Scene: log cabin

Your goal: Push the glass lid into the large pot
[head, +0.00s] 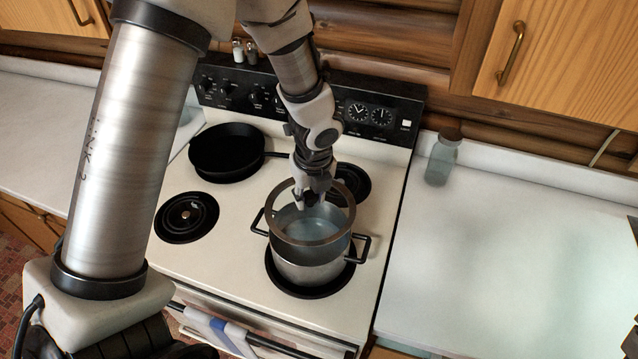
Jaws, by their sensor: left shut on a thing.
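The large pot (307,271) is steel with black side handles and stands on the front right burner of the stove. The glass lid (306,229) has a grey rim and lies over the pot's mouth, seemingly a little tilted and shifted toward the back. I cannot tell whether its rim is seated all round. My left gripper (309,201) points down at the lid's middle and is shut on its knob, which the fingers mostly hide. My right gripper does not show.
A black frying pan (227,152) sits on the back left burner. The front left burner (187,217) is bare. A towel (218,330) hangs on the oven handle.

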